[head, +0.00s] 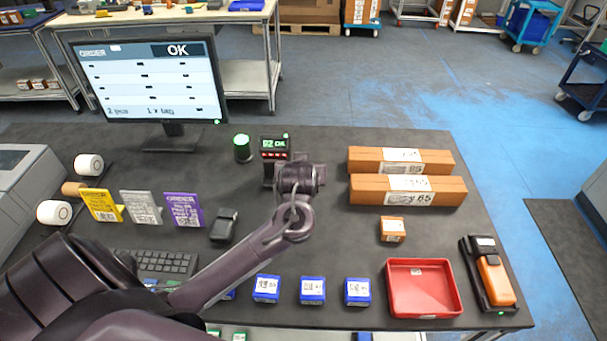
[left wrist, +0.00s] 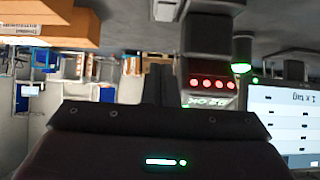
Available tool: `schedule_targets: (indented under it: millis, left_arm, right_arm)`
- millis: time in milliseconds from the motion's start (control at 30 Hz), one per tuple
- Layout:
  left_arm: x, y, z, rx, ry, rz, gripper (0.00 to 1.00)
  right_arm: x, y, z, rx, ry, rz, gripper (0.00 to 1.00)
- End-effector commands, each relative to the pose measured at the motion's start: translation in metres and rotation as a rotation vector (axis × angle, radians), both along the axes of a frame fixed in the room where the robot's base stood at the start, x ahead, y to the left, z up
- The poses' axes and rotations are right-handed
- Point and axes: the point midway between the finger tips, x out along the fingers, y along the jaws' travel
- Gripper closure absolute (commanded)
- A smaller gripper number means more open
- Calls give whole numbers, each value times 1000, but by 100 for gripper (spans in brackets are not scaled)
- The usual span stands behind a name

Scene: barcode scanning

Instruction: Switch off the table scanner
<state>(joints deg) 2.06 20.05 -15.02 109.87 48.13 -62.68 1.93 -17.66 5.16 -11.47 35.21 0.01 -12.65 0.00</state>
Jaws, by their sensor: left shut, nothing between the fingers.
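The table scanner (head: 274,146) stands at the back middle of the table, with a lit green "02 OK" display and a row of red lights. It also shows upside down in the left wrist view (left wrist: 211,84), display and red lights lit. My left gripper (head: 298,176) is in front of the scanner, slightly right of it in the head view, and hides part of its lower body. In the left wrist view its dark fingers (left wrist: 158,84) are shut and empty, beside the scanner. I cannot tell whether they touch it. My right gripper is not in view.
A green-lit lamp (head: 242,148) stands left of the scanner, before a monitor (head: 150,80) reading OK. Long brown boxes (head: 405,190) lie to the right. A red tray (head: 424,312), blue boxes and an orange handheld device (head: 494,279) are nearer. My left arm crosses above the keyboard (head: 155,264).

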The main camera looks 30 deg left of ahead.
Motion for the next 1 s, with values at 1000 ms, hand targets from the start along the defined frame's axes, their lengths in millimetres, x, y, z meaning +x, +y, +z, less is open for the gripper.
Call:
schedule_targets:
  millis: [1000]
  left_arm:
    - [55, 34, -85, -1, -1, 0, 100]
  right_arm:
    - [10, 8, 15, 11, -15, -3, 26]
